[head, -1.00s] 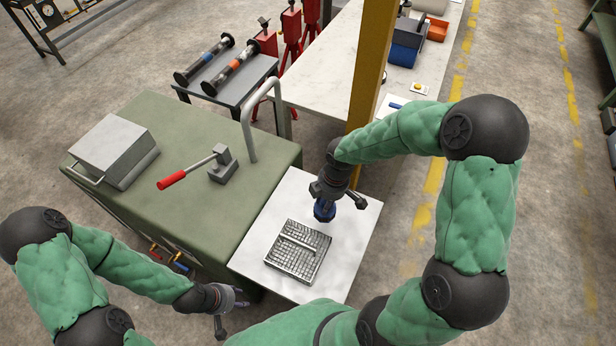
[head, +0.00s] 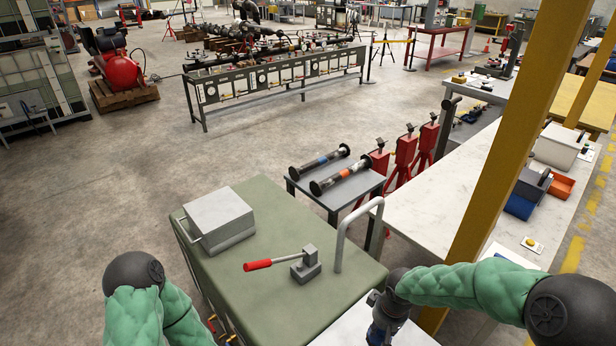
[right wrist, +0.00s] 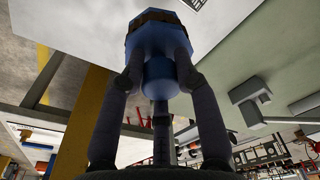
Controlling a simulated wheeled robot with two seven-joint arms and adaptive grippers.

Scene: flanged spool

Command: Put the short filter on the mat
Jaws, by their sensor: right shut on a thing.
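My right gripper (head: 386,316) is low in the head view, above the white tabletop (head: 350,332). A small corner of a dark gridded pad, probably the mat (right wrist: 197,4), shows at the top edge of that view. The head view no longer takes in the pad. My left gripper is out of view; only its arm shows at the lower left.
A green cabinet (head: 250,290) beside the white top carries a grey box (head: 218,218), a red-handled lever (head: 285,263) and a bent grey rail (head: 343,235). A yellow post (head: 500,170) stands close to my right arm. Two flanged spools (head: 342,175) lie on a grey table behind.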

